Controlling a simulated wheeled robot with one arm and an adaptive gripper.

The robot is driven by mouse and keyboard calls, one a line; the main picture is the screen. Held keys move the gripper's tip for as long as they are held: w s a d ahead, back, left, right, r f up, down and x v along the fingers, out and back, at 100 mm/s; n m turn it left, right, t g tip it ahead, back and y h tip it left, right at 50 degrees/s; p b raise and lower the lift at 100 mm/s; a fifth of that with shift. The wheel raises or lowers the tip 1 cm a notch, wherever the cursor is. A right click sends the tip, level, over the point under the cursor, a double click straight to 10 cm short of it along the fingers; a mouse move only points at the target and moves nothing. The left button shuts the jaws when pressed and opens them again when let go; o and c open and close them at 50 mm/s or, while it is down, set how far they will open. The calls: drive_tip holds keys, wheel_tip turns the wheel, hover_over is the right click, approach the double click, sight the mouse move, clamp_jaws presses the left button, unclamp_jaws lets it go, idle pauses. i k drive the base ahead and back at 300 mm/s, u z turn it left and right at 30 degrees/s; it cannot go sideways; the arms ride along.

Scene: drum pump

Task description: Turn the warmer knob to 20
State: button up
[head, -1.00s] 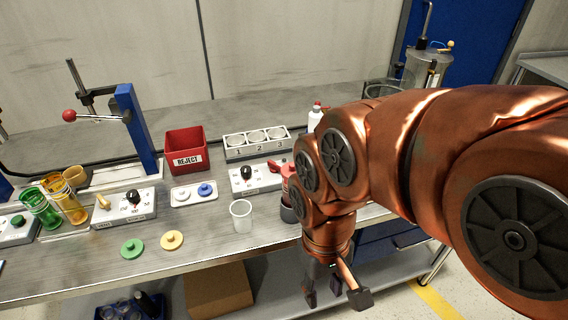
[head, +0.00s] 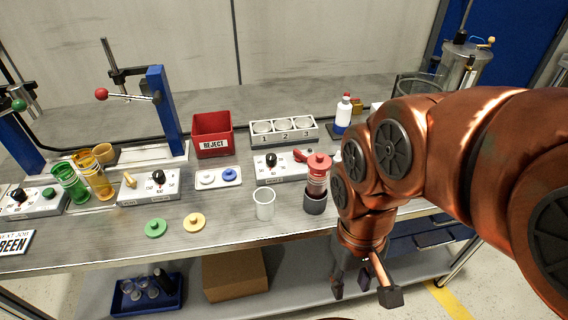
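Several low control boxes with black knobs stand on the bench. One knob (head: 271,160) is on the right box, one (head: 158,177) on the middle box, and one (head: 18,195) on the far left box. The labels are too small to read, so I cannot tell which knob is the warmer's or what it points to. My gripper (head: 365,291) hangs in front of the bench's front edge, at the lower right. Its fingers are apart and nothing shows between them. It is away from all the knobs.
A clear cup (head: 264,205) and a red-topped vessel (head: 317,178) stand in front of the right box. Green (head: 155,228) and yellow (head: 194,222) lids lie near the front edge. A red reject bin (head: 212,136) and a blue press (head: 163,110) stand behind.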

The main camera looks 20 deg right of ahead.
sight(271, 158)
drive_tip(key=k, duration=0.55)
drive_tip(key=u, duration=0.5)
drive_tip(key=i, duration=1)
drive_tip(key=u, duration=0.25)
